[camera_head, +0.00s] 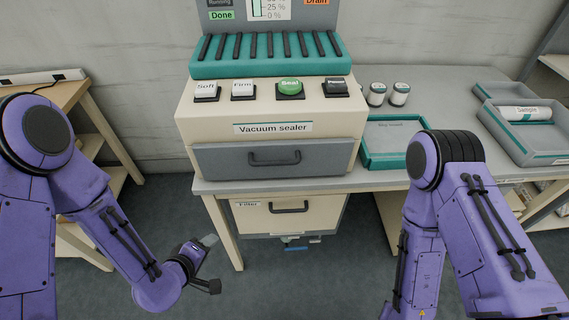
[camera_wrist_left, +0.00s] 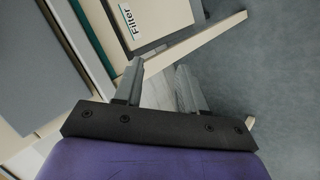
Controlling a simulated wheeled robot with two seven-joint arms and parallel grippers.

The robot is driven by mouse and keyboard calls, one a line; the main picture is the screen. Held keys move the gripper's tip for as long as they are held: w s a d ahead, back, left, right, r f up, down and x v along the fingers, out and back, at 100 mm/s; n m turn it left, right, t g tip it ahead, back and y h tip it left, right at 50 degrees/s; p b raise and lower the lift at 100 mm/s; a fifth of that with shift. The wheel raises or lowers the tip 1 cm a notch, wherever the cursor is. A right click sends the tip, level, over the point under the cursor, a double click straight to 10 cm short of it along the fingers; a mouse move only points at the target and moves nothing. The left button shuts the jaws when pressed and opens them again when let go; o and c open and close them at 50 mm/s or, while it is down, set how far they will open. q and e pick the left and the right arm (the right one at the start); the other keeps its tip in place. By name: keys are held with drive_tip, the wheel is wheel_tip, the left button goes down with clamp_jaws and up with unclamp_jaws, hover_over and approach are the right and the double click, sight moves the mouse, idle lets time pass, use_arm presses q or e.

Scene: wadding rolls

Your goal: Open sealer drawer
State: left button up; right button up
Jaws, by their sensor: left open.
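The vacuum sealer (camera_head: 225,115) stands on the table, cream with a teal top. Its grey drawer (camera_head: 225,160) with a dark bar handle (camera_head: 274,158) is shut at the front. My left gripper (camera_head: 212,265) is low, to the left of and below the drawer, apart from it, open and empty. In the left wrist view the two grey fingers (camera_wrist_left: 158,85) are spread with nothing between them, and part of the lower cream drawer labelled Filter (camera_wrist_left: 165,18) shows beyond them. My right arm comes in at the right, but its gripper is out of view.
Below the tabletop is the Filter drawer (camera_head: 320,215) with its own dark handle (camera_head: 290,207). A teal tray (camera_head: 380,161), two small jars (camera_head: 377,93) and a grey tray (camera_head: 548,145) holding a Sample roll (camera_head: 518,114) are to the right. The floor in front is clear.

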use_arm(q)
drive_tip(key=w+d+r+t+h, duration=0.2)
drive_tip(key=w+d+r+h, duration=0.25)
drive_tip(key=r, duration=0.25)
drive_tip(key=h+b, duration=0.1)
drive_tip(key=h, duration=0.3)
approach(274, 164)
drive_tip(key=shift+t, duration=0.4)
drive_tip(key=x, duration=0.3)
drive_tip(key=p+x, duration=0.1)
drive_tip(key=x, duration=0.4)
drive_tip(key=shift+w+d+f, duration=0.15)
drive_tip(key=shift+d+f, duration=0.2)
drive_tip(key=shift+d, duration=0.05)
drive_tip(key=shift+w+d+f, duration=0.1)
drive_tip(key=shift+w+d, duration=0.05)
drive_tip(key=shift+w, duration=0.05)
use_arm(e)
drive_tip(key=shift+f, duration=0.2)
use_arm(q)
clamp_jaws()
